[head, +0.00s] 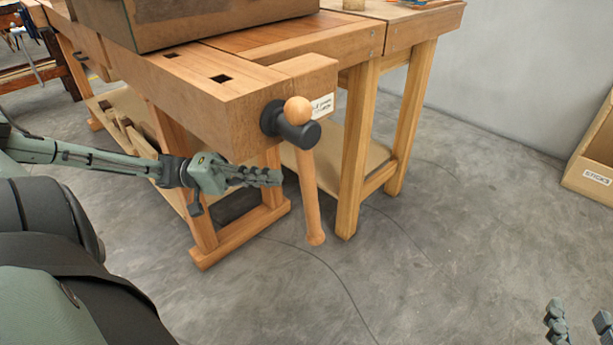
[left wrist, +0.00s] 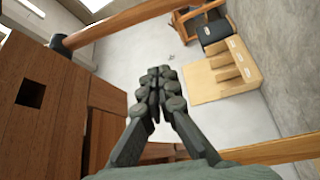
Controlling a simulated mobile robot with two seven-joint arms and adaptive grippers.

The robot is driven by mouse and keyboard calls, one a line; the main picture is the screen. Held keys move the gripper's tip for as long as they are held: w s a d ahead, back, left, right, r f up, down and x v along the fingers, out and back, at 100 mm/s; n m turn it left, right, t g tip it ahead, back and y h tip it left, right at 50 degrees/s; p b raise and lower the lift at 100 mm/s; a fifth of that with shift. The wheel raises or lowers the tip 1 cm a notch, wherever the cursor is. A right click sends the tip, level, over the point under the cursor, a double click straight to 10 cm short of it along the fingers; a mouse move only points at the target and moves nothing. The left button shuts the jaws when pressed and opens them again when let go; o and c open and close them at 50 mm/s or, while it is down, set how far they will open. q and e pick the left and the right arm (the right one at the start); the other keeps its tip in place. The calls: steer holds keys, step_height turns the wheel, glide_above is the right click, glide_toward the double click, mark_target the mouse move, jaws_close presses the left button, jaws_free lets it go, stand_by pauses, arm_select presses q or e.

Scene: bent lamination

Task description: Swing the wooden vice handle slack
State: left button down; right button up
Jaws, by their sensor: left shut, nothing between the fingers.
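The wooden vice handle (head: 310,195) hangs nearly upright through the dark vice screw head (head: 297,132) at the end of the workbench. A round knob (head: 298,110) is at its top and its lower end is near the bench leg. My left gripper (head: 278,177) is shut and empty, just left of the handle at about mid-length; I cannot tell if it touches. In the left wrist view its closed fingers (left wrist: 160,80) are in the middle, and a wooden bar (left wrist: 115,28), likely the handle, crosses the upper left. My right gripper (head: 580,325) is open at the lower right, partly cut off.
The workbench (head: 205,85) with a large wooden box on top fills the upper left. A second table (head: 398,30) adjoins it. A wooden bin labelled STICKS (head: 590,170) stands at the right wall. The floor right of the handle is clear apart from thin dark lines.

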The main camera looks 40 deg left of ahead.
mark_target(305, 200)
arm_select(q)
steer(key=w+d+n+b, duration=0.1)
steer(key=w+d+b, duration=0.3)
steer(key=d, duration=0.5)
arm_select(e)
steer(key=s+a+r+t+y, duration=0.2)
steer(key=r+t, duration=0.1)
steer(key=r, duration=0.3)
steer(key=s+a+r+t+y, duration=0.1)
steer(key=a+r+t, duration=0.1)
steer(key=r+t, duration=0.3)
arm_select(q)
steer(key=shift+g, duration=0.3)
steer(key=s+p, duration=0.3)
steer(key=s, duration=0.1)
steer(key=shift+d, duration=0.2)
arm_select(e)
step_height(305, 200, down, 10)
steer(key=w+d+g+h, duration=0.2)
steer(key=g, duration=0.5)
steer(key=shift+w+d+h, duration=0.3)
steer(key=shift+d, duration=0.1)
arm_select(q)
steer(key=shift+p, duration=0.3)
arm_select(e)
steer(key=shift+r, duration=0.1)
